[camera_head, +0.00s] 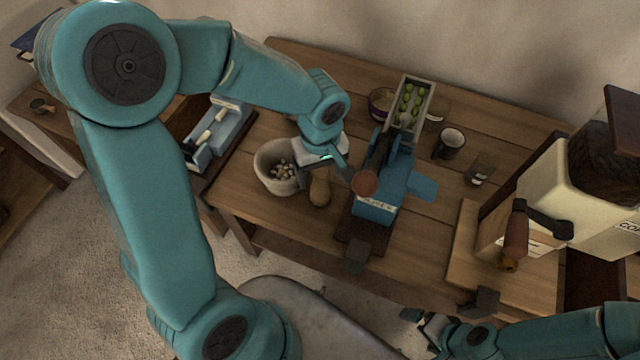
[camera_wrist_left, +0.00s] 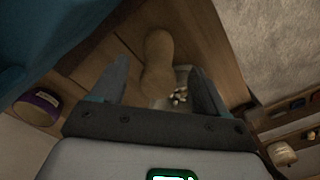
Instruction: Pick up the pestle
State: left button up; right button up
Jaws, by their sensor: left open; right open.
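The pestle (camera_head: 320,189) is a tan, pear-shaped wooden piece beside the mortar in the head view. It also shows in the left wrist view (camera_wrist_left: 158,62), in line with the gap between my left fingers. The pale mortar (camera_head: 262,178) holds several small whitish pieces. My left gripper (camera_head: 334,163) is open and comes down from above, close to the pestle. In the left wrist view its two fingers (camera_wrist_left: 160,78) are apart, with nothing clearly held. Whether they touch the pestle I cannot tell. My right gripper (camera_head: 428,318) is open at the lower right, away from the pestle.
A blue crank machine (camera_head: 375,210) stands just right of the pestle. A tray (camera_head: 426,100) with several green items, a dark mug (camera_head: 449,144) and a glass (camera_head: 479,170) are behind. A cream grinder (camera_head: 545,195) stands at the right. Bare tabletop (camera_head: 235,200) lies left of the mortar.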

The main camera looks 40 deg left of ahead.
pick_arm(q)
notch_tip(320, 180, down, 4)
jog(key=shift+w+f, duration=0.1)
jog(key=shift+w, duration=0.05)
jog(key=shift+a+f, duration=0.15)
grip_shut()
notch_tip(320, 180, up, 20)
jog(key=p, duration=0.1)
dwell(0.4)
